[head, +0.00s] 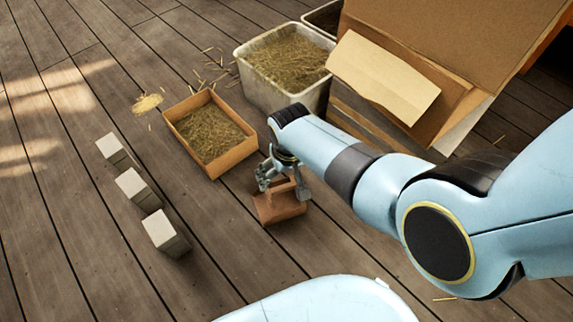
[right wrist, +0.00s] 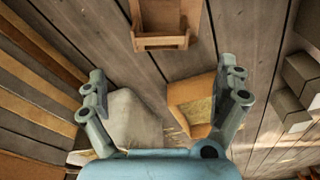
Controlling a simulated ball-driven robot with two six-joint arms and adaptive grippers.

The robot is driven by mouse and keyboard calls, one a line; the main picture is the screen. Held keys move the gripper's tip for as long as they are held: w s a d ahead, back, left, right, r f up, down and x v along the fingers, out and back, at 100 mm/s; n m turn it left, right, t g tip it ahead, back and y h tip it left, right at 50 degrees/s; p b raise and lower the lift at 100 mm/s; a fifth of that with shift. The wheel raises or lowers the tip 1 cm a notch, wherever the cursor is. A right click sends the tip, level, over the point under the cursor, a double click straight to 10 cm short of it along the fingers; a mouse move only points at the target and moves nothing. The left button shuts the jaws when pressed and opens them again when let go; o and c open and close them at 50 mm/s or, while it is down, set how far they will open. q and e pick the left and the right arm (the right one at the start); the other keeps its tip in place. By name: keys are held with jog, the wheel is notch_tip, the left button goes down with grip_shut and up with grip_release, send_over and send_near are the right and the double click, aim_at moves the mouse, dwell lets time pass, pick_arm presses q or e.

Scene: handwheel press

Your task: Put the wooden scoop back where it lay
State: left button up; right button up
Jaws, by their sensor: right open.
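The wooden scoop (head: 280,207) is a reddish-brown, open box shape. It appears to lie on the plank floor, just to the right of and in front of the straw-filled wooden tray. In the right wrist view the scoop (right wrist: 160,42) is at the top middle, beyond the fingertips and between their lines. My right gripper (head: 282,188) is over the scoop's far part in the head view, with its fingers spread apart. In the right wrist view the right gripper (right wrist: 166,82) is open with nothing between its fingers. My left gripper is not in view.
A wooden tray of straw (head: 238,157) and a white bin of straw (head: 272,97) stand behind the scoop. Three pale blocks (head: 162,229) stand in a row at left. Cardboard (head: 470,40) stands at back right. The floor (head: 215,262) in front is clear.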

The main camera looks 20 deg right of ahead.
jog(key=shift+s+r, duration=0.1)
jog(key=shift+r, duration=0.25)
jog(key=s+d+r, duration=0.7)
jog(key=s+d, duration=0.2)
jog(key=s, duration=0.4)
jog(key=s+r, duration=0.5)
jog(key=r, duration=0.2)
jog(key=s+d+r+n+t, duration=0.1)
jog(key=s+r, duration=0.4)
jog(key=r, duration=0.3)
jog(key=shift+s+r+n, duration=0.15)
jog(key=shift+r+n, duration=0.1)
jog(key=shift+n, duration=0.05)
jog(key=shift+d, duration=0.1)
